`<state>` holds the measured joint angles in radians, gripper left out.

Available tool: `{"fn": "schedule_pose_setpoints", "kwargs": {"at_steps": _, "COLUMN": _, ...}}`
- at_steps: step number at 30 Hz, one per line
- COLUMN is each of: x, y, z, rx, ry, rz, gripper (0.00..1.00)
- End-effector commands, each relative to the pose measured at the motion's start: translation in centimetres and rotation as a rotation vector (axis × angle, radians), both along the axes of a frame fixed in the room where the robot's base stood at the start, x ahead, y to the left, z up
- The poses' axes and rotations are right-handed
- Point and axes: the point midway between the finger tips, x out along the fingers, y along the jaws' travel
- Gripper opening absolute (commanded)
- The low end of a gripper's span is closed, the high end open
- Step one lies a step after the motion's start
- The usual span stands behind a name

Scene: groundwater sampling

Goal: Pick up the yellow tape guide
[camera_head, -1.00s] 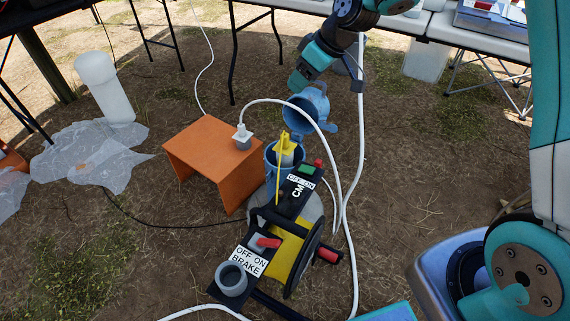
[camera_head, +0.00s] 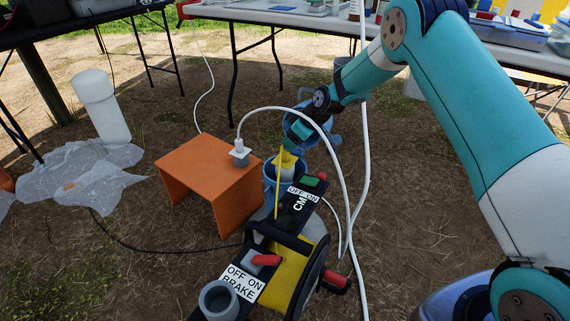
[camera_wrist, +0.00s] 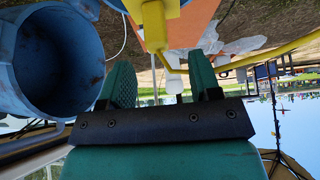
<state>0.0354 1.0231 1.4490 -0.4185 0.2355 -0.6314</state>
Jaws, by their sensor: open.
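The yellow tape guide (camera_head: 287,163) sits at the top of the blue well pipe (camera_head: 270,171), with the yellow tape (camera_head: 278,190) running down from it to the reel. In the wrist view the guide (camera_wrist: 154,28) shows at the top centre, just beyond the fingertips and roughly in line with the gap between them. My gripper (camera_wrist: 162,80) is open with nothing between its fingers. In the head view my gripper (camera_head: 301,130) is close above the guide, in front of the open blue well cap (camera_head: 325,136). The fingertips are hard to make out there.
The black-framed tape reel (camera_head: 287,275) with labelled switches stands in front of the well. An orange stand (camera_head: 205,165) is close on the left, with a white cable (camera_head: 312,118) arching past the guide. The wrist view shows a wide blue opening (camera_wrist: 60,60) at left.

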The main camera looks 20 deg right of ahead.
Motion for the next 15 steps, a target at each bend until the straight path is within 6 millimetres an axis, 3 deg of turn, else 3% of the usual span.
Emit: {"fn": "schedule_pose_setpoints", "kwargs": {"at_steps": 15, "x": 2.3, "y": 1.8, "z": -5.2, "rx": 0.0, "ry": 0.0, "rz": 0.0, "gripper": 0.57}}
